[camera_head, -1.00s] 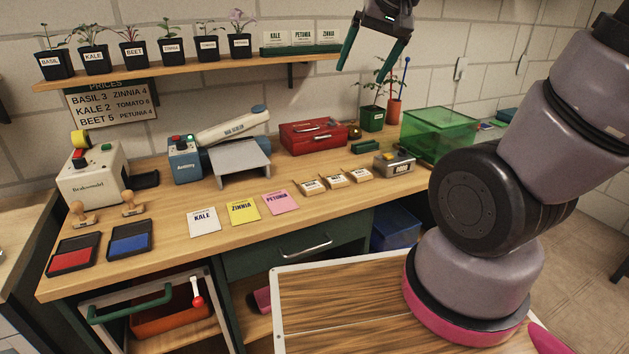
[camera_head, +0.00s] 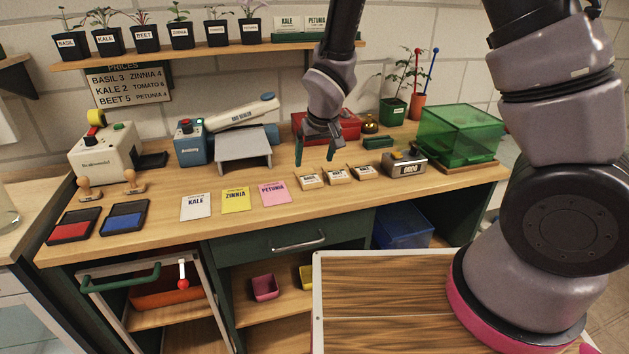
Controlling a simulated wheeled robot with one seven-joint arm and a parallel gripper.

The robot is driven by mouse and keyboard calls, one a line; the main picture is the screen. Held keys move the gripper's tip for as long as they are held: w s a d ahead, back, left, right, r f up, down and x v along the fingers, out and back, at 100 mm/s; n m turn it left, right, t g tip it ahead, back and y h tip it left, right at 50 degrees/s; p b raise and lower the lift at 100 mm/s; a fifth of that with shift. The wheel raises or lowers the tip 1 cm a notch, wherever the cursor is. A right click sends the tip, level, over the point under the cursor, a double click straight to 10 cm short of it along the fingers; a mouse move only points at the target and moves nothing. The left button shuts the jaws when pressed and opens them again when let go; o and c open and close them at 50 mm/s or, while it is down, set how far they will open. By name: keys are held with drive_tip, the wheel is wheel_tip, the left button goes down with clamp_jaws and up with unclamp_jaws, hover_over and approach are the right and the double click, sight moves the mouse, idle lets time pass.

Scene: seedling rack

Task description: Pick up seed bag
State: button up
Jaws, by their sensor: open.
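Three small tan seed bags with white labels lie in a row on the workbench: the left bag (camera_head: 309,182), the middle bag (camera_head: 336,175) and the right bag (camera_head: 362,172). Their label text is too small to read surely. My gripper (camera_head: 315,155) points down with its two green fingers apart and nothing between them. In the picture it is just above and behind the left and middle bags, apart from them. It hides part of the red toolbox (camera_head: 345,124).
White KALE (camera_head: 196,207), yellow ZINNIA (camera_head: 236,201) and pink PETUNIA (camera_head: 274,193) cards lie left of the bags. A grey counter device (camera_head: 404,165) stands close on the right, with a green clear box (camera_head: 458,134) beyond. A grey stand (camera_head: 243,151) is left of my gripper.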

sight(311, 180)
drive_tip(key=x, duration=0.8)
drive_tip(key=shift+w+d+f, duration=0.1)
drive_tip(key=shift+f, duration=0.3)
drive_tip(key=shift+c, duration=0.3)
